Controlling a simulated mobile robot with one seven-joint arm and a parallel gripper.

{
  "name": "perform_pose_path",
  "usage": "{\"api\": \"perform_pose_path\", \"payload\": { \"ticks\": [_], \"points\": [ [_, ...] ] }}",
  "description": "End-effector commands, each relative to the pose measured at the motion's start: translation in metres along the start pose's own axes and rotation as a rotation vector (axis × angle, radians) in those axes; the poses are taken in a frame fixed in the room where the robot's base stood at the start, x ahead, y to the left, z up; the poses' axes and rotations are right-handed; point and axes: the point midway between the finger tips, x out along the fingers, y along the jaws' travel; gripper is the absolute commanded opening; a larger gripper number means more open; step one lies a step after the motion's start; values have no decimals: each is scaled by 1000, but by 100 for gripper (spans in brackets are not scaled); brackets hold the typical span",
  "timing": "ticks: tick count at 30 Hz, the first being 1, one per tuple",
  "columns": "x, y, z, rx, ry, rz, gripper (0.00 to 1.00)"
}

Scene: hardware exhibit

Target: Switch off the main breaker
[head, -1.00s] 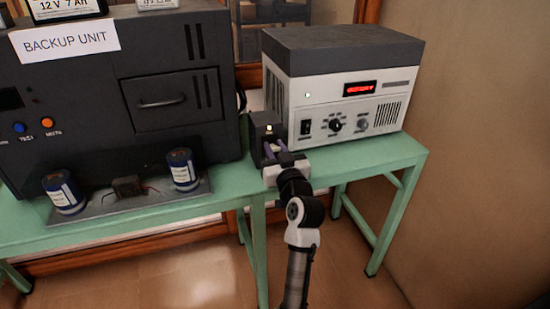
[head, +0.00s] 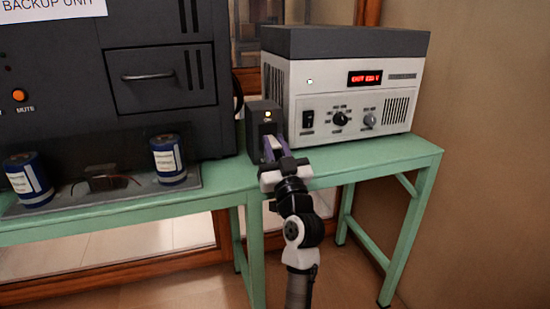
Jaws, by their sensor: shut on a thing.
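A small dark box (head: 263,116), which looks like the main breaker, stands on the green table between the large dark backup unit and the grey-white instrument. A small light (head: 268,114) glows on its upper front. My gripper (head: 271,147) is at the front of this box, below the light, coming from the front of the table. Its fingers are shut on a part at the box's front, which looks like the breaker's lever. The fingers hide most of that part, so I cannot tell its position.
The backup unit (head: 165,35) stands close on the left, the instrument (head: 350,80) close on the right. Two blue cylinders (head: 168,160) (head: 28,180) stand on a dark tray (head: 125,201) at left. The green table's (head: 375,160) front right is clear.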

Motion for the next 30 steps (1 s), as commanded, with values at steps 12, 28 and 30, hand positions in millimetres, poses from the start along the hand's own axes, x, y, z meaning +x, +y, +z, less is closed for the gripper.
{"api": "perform_pose_path", "payload": {
  "ticks": [12, 28, 30],
  "points": [
    [-1, 0, 2, -1, 21, 1, 0],
    [-1, 0, 1, 0, 21, 0, 44],
    [-1, 0, 1, 0, 21, 0, 44]
  ]
}}
